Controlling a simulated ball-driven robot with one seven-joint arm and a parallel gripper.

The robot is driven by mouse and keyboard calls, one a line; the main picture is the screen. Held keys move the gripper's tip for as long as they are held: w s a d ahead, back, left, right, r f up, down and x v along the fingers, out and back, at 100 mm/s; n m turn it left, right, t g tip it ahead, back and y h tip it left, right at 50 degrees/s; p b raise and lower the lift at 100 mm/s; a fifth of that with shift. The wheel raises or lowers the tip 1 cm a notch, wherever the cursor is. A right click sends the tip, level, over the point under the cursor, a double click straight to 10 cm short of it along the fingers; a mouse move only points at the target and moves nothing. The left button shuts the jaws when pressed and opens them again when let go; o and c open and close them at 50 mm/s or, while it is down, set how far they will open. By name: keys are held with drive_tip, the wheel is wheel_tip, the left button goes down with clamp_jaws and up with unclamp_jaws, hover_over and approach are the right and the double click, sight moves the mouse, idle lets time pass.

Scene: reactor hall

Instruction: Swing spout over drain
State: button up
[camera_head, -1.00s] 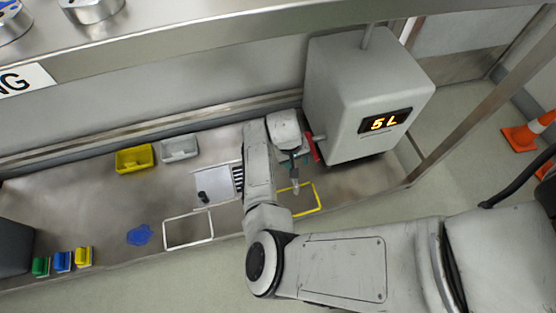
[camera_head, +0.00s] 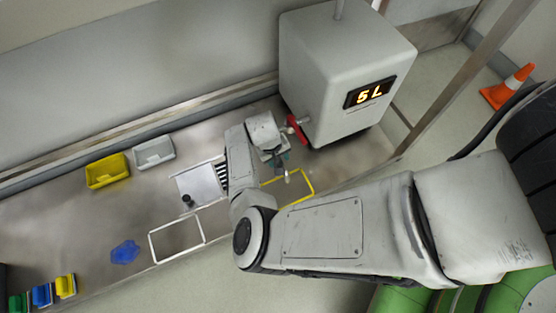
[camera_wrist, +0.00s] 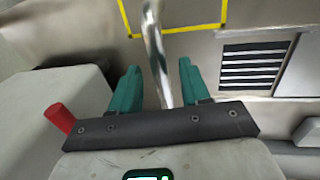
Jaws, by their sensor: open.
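The chrome spout (camera_wrist: 157,55) runs between the green fingers of my gripper (camera_wrist: 159,67) in the wrist view. The jaws are open, one finger on each side of it, with a visible gap on both sides. In the head view the spout's pale tip (camera_head: 287,176) shows just below my gripper (camera_head: 277,161), above the yellow-outlined area. The drain, a dark slatted grate (camera_wrist: 252,66), lies to the right of the spout in the wrist view. In the head view the grate (camera_head: 222,174) is left of the gripper, partly hidden by my arm.
The grey dispenser (camera_head: 340,70) reads "5 L" and has a red handle (camera_head: 297,130) beside my gripper. A yellow outline (camera_head: 312,183) and a white outline (camera_head: 176,256) mark the counter. Yellow (camera_head: 107,172) and grey (camera_head: 153,152) bins stand left.

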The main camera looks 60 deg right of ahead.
drive_tip(key=shift+f, duration=0.15)
clamp_jaws()
idle(0.4)
